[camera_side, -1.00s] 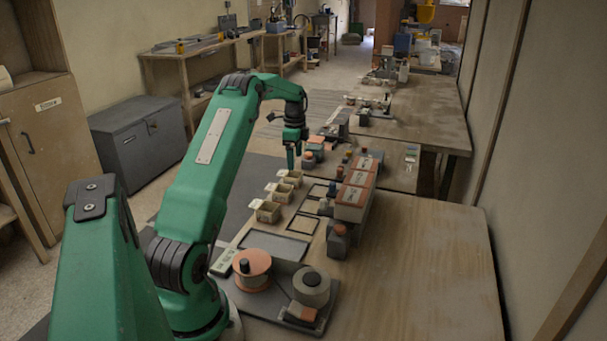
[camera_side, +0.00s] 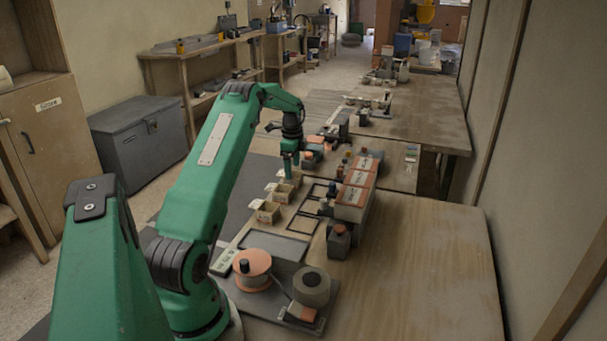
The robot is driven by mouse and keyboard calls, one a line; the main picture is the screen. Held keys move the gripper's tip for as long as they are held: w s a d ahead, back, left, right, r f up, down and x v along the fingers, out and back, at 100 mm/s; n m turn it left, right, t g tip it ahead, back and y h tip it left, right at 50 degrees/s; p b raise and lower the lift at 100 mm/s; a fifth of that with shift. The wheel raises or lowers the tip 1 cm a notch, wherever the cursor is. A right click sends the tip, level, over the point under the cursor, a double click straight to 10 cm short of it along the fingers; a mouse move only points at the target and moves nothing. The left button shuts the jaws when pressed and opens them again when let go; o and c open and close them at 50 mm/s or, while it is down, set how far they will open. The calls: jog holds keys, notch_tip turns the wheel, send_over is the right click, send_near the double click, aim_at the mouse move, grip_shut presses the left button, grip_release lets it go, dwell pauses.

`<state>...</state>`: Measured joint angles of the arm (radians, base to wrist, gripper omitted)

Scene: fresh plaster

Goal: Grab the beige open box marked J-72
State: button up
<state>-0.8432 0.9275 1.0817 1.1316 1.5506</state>
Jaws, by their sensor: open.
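A short row of small beige open boxes stands along the left edge of the work table. The nearest box (camera_side: 267,212) and the middle box (camera_side: 281,193) show clearly. The farthest box (camera_side: 295,180) is partly hidden behind my gripper. The markings are too small to read, so I cannot tell which box is J-72. My gripper (camera_side: 288,176) points down at the farthest box, with its fingertips at about the rim. The gap between the fingers is hard to see, and I cannot tell whether they touch the box.
In front, an orange spool (camera_side: 252,268) and a grey roll (camera_side: 311,286) stand on a dark plate. The table's right side is clear.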

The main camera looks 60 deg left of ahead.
jog(key=shift+s+a+f, duration=0.1)
jog(key=shift+s+f, duration=0.05)
jog(key=shift+f, duration=2.3)
jog(key=c, duration=1.1)
jog(key=shift+r, duration=0.1)
jog(key=shift+r, duration=0.8)
notch_tip(320, 180, up, 2)
jog(key=shift+r, duration=0.2)
jog(key=w+d+r, duration=0.1)
jog(key=d+r, duration=0.1)
jog(key=d, duration=0.1)
jog(key=w+d+r, duration=0.1)
jog(key=d+r, duration=0.1)
jog(key=d, duration=0.2)
jog(key=w+d+r, duration=0.1)
jog(key=d+r, duration=0.2)
jog(key=d, duration=0.1)
jog(key=shift+w, duration=0.25)
